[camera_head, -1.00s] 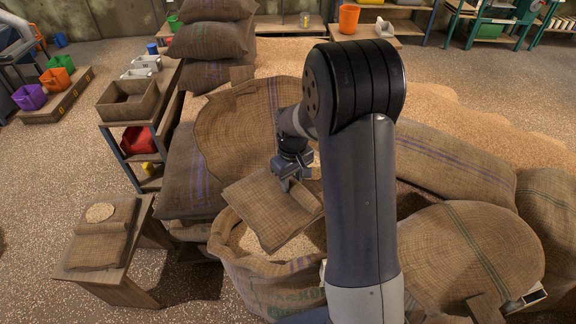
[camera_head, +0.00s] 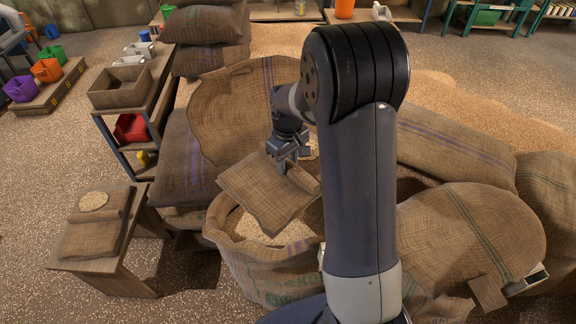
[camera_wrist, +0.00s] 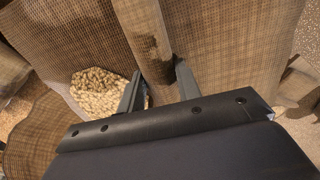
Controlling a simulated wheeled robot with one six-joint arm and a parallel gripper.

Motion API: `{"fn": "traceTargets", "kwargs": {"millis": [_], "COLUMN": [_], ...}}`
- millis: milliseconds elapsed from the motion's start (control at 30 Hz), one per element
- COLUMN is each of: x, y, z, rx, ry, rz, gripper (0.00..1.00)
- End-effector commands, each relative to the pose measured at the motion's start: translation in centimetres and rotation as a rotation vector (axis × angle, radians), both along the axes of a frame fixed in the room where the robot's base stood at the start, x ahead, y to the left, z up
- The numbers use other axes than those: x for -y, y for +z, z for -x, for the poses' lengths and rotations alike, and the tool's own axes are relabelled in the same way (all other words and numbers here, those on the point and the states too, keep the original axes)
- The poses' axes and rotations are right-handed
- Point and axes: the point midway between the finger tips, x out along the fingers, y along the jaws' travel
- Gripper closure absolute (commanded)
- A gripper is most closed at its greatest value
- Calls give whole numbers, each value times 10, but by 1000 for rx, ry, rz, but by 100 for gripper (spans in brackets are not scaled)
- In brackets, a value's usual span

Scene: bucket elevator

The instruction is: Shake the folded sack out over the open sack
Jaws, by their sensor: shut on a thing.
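My gripper (camera_head: 287,160) is shut on the folded brown sack (camera_head: 256,197) near its rolled upper right edge. The sack hangs tilted over the mouth of the open sack (camera_head: 270,270), which stands upright and is filled with pale grain (camera_head: 247,224). In the wrist view the two fingers (camera_wrist: 158,92) pinch a rolled fold of the folded sack (camera_wrist: 215,40), and pale grain (camera_wrist: 100,92) shows to the left. The held sack hides part of the open sack's mouth. My arm hides its right side.
A small wooden bench (camera_head: 95,265) at left holds another folded sack (camera_head: 90,238) with a pale heap on it. Full sacks lie to the right (camera_head: 455,150) and behind at left (camera_head: 180,165). A shelf (camera_head: 122,87) stands back left.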

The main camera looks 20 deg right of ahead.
Motion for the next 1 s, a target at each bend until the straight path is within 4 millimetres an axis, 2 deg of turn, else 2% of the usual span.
{"fn": "traceTargets", "kwargs": {"millis": [33,67,100,200,233,267,333,400,433,467,533,600,633,700,733,767,800,900,933,967,1000], "x": [0,0,0,0,0,0,0,0,0,0,0,0,0,0,0,0,0,0,0,0,0], "y": [-31,-37,-35,11,17,18,-15,-37,-37,-28,7,18,8,-29,-36,-38,-28,16,19,12,-10], "z": [5,4,2,0,1,2,5,4,3,1,0,2,3,5,4,3,1,0,2,3,5], "rx": [-23,-21,-12,4,0,-6,-25,-21,-14,-6,4,-7,-15,-25,-23,-16,-6,1,-4,-13,-23], "ry": [0,0,0,0,0,0,0,0,0,0,0,0,0,0,0,0,0,0,0,0,0], "rz": [0,0,0,0,0,0,0,0,0,0,0,0,0,0,0,0,0,0,0,0,0], "gripper": [100,100,100,100,100,100,100,100,100,100,100,100,100,100,100,100,100,100,100,100,100]}}
